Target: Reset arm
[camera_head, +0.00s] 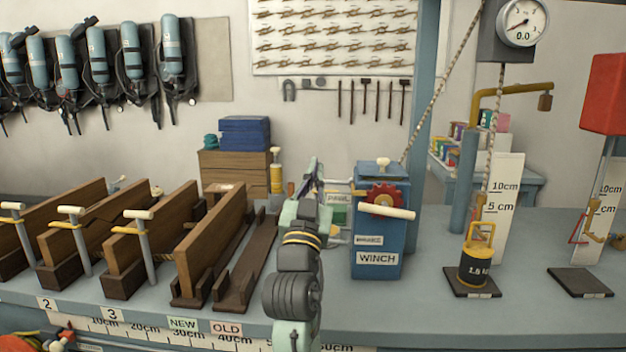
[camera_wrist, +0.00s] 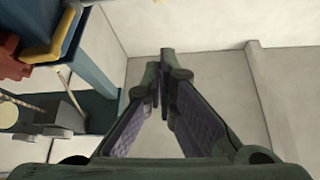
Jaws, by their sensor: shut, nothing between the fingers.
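My gripper (camera_wrist: 161,85) is shut and empty in the wrist view, its two fingers meeting at the tips in front of pale wall and floor surfaces. In the head view my arm rises at the middle of the picture, in front of the bench, with the gripper at its upper end, seen narrow and edge-on. It appears left of the blue winch box (camera_head: 377,235) and partly covers the PAWL sign (camera_head: 340,198). I cannot tell from this view how far it is from the box.
Wooden slotted boards (camera_head: 215,240) stand left of my arm on the blue bench (camera_head: 420,310). A black and yellow 1.5 kg weight (camera_head: 475,266) hangs by a rope at right, over a dark pad. A red block (camera_head: 604,95) is at far right. Air cylinders (camera_head: 97,55) hang on the back wall.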

